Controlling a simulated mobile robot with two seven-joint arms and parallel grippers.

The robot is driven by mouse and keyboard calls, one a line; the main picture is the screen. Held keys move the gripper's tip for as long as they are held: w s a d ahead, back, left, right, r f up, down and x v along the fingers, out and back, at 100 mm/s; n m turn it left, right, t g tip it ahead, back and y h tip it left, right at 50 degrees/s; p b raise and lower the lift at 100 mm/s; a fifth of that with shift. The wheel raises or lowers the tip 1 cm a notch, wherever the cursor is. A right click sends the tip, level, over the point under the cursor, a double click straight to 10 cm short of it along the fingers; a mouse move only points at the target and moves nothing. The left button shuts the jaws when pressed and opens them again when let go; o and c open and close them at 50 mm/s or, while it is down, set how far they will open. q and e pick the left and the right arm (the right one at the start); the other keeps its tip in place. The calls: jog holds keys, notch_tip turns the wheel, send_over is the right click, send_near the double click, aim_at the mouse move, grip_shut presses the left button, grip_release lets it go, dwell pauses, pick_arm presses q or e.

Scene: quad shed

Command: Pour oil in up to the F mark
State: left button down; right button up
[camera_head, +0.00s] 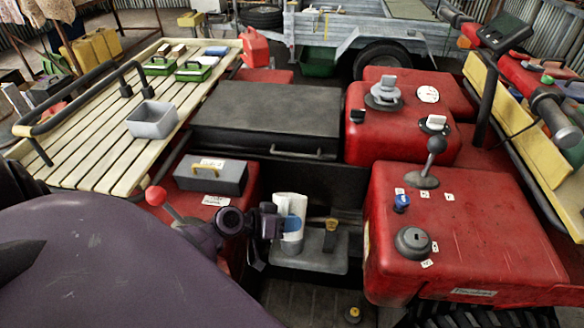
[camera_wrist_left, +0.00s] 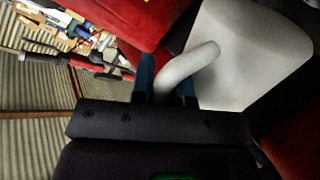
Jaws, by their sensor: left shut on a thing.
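My left gripper (camera_head: 281,224) is shut on the curved handle of a white jug (camera_head: 290,208), in the middle of the head view. In the left wrist view the jug's pale body (camera_wrist_left: 245,50) is at the upper right, with its handle between the blue fingers of my gripper (camera_wrist_left: 167,82). The jug seems close to upright, beside a grey block (camera_head: 312,256) with a yellow-topped part (camera_head: 331,225). I cannot see any oil, the F mark, or the jug's mouth clearly. My right gripper is out of view.
A red housing (camera_head: 470,220) on the right carries a black cap (camera_head: 413,243), a blue-topped part (camera_head: 401,202) and a black-knobbed lever (camera_head: 424,172). A grey toolbox (camera_head: 210,175), a red-knobbed lever (camera_head: 158,198) and a slatted rack with a grey bin (camera_head: 153,119) are on the left.

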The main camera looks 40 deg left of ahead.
pick_arm(q)
jog(key=shift+w, duration=0.2)
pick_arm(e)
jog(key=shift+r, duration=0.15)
pick_arm(q)
jog(key=shift+a+f+g+p, duration=0.1)
jog(key=shift+f+g+p, duration=0.05)
jog(key=shift+g+p, duration=0.2)
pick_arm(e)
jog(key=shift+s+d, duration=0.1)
pick_arm(q)
jog(key=shift+w+n, duration=0.1)
jog(key=shift+n, duration=0.2)
jog(key=shift+p, duration=0.35)
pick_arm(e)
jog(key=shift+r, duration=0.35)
pick_arm(q)
jog(key=shift+w+a+g+p, duration=0.15)
jog(key=shift+g+p, duration=0.1)
jog(key=shift+p, duration=0.15)
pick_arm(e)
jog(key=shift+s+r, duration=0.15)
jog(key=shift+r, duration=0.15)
pick_arm(q)
jog(key=shift+n, duration=0.3)
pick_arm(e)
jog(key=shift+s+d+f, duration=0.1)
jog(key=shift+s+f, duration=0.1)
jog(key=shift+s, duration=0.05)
